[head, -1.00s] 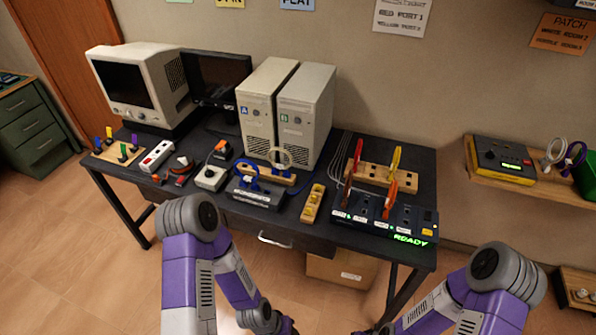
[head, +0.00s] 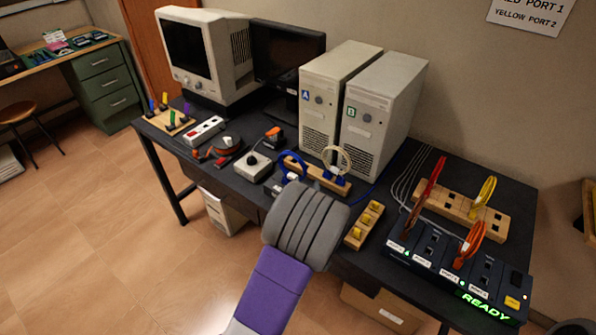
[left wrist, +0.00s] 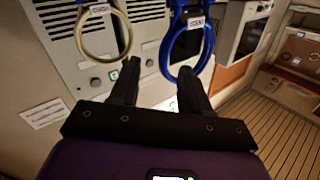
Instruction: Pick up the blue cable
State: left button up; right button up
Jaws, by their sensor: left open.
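The blue cable (head: 291,164) is a loop standing by a wooden holder (head: 327,178) on the dark table, partly hidden by my left arm in the head view. In the left wrist view the blue cable (left wrist: 174,56) hangs as a labelled loop near my right-hand finger. My left gripper (left wrist: 160,72) is open and empty, with its two fingers pointing toward the holder area. The blue loop lies just beyond the fingertips; I cannot tell whether they touch. My left gripper is hidden behind its arm in the head view. My right gripper is out of view.
A cream cable loop (head: 338,158) stands beside the blue one and shows in the wrist view (left wrist: 103,30). Two computer towers (head: 384,110) stand close behind. A port panel (head: 455,266) with red and orange cables lies right, a grey box (head: 252,167) left.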

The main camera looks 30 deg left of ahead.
aim_at(303, 177)
pick_arm(q)
jog(key=shift+w+a+r, duration=0.1)
jog(key=shift+w+a, duration=0.05)
jog(key=shift+a, duration=0.2)
jog(key=shift+w+a, duration=0.2)
jog(key=shift+a, duration=0.1)
jog(key=x, duration=0.1)
jog(key=b+x, duration=0.1)
jog(key=x, duration=0.1)
jog(key=shift+w+a+f, duration=0.25)
jog(key=shift+f, duration=0.15)
jog(key=shift+w+a, duration=0.15)
jog(key=shift+w, duration=0.2)
grip_shut()
